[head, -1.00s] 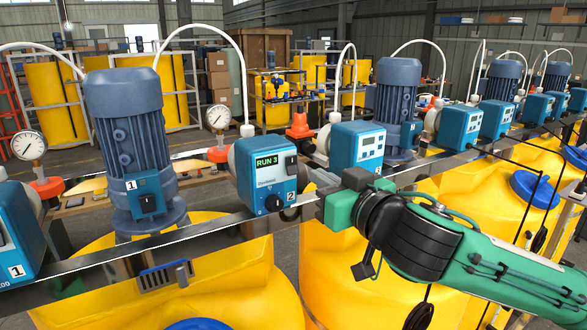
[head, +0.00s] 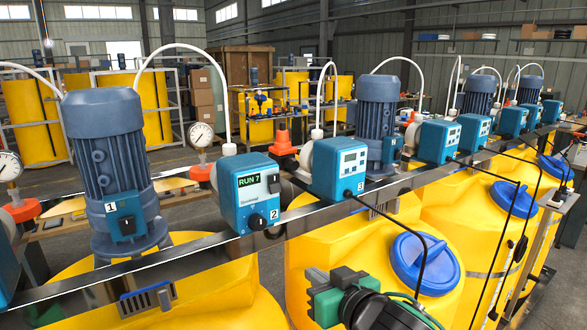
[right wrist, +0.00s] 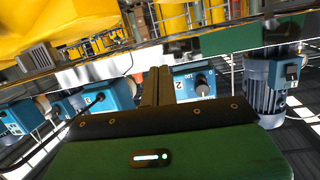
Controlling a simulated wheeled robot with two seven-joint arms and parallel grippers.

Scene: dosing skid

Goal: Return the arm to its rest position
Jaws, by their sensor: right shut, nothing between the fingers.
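My right gripper (head: 318,279) is at the bottom middle of the head view, low in front of the steel rail and over the yellow tanks. In the right wrist view its fingers (right wrist: 155,86) are together and empty. The blue dosing pump labelled 2 (head: 248,192) is on the rail up and left of the gripper, apart from it. Its green display reads RUN 7, and a black knob sits below. It also shows upside down in the right wrist view (right wrist: 195,83), beyond the fingers. My left gripper is not in view.
Pump 3 (head: 340,168) stands on the steel rail (head: 205,252), with more pumps farther right. A motor labelled 1 (head: 108,165) rises at left. Yellow tanks with blue lids (head: 426,262) lie below the rail, near my right gripper. Black hoses hang in front.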

